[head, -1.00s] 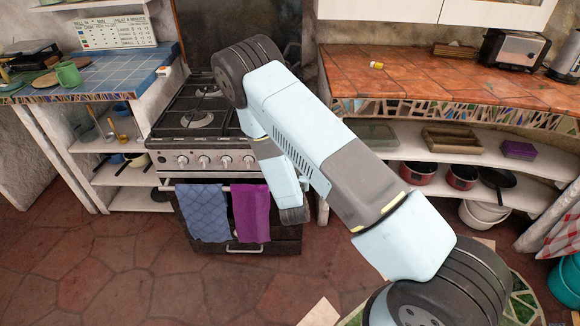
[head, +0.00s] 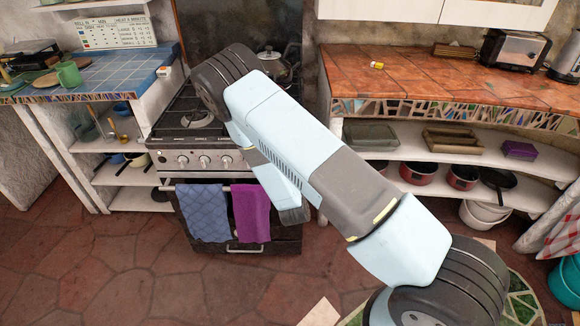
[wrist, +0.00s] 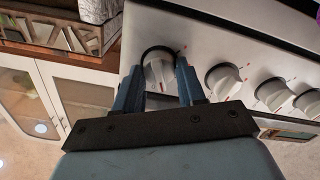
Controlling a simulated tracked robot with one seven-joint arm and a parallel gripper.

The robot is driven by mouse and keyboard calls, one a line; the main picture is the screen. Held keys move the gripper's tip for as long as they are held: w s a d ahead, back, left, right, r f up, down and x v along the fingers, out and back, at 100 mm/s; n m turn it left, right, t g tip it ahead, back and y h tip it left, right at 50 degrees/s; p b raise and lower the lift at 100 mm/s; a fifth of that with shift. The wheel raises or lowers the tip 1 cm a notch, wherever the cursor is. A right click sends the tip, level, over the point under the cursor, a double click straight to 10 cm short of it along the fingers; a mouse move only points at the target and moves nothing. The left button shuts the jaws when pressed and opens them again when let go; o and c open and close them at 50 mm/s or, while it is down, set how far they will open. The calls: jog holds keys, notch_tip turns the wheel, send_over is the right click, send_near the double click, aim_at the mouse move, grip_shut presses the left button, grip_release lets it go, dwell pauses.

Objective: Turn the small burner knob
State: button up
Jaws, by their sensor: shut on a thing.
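The stove (head: 190,130) stands at the centre left in the head view. A row of round pale knobs (head: 204,161) runs along its front panel. In the wrist view the end knob (wrist: 158,70) of the row sits between the two blue fingers of my gripper (wrist: 158,84). The gripper is shut on this knob, which is still on the panel. Other knobs (wrist: 223,80) stand to its right with red marks beside them. In the head view my arm hides my gripper and the knob it holds.
A blue towel (head: 204,212) and a purple towel (head: 251,212) hang from the oven rail. A terracotta counter (head: 430,80) lies to the right, a blue-tiled one (head: 110,75) to the left. Floor in front is clear.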

jog(key=shift+s+a+f+n, duration=0.1)
jog(key=shift+a+f+n, duration=0.05)
jog(key=shift+n, duration=1.6)
jog(key=shift+a+f+n, duration=0.1)
jog(key=shift+n, duration=1.65)
jog(key=o, duration=1)
jog(key=shift+d, duration=0.1)
jog(key=shift+r, duration=0.1)
jog(key=s, duration=1.3)
jog(key=shift+s+a, duration=0.2)
jog(key=shift+s, duration=0.15)
grip_shut()
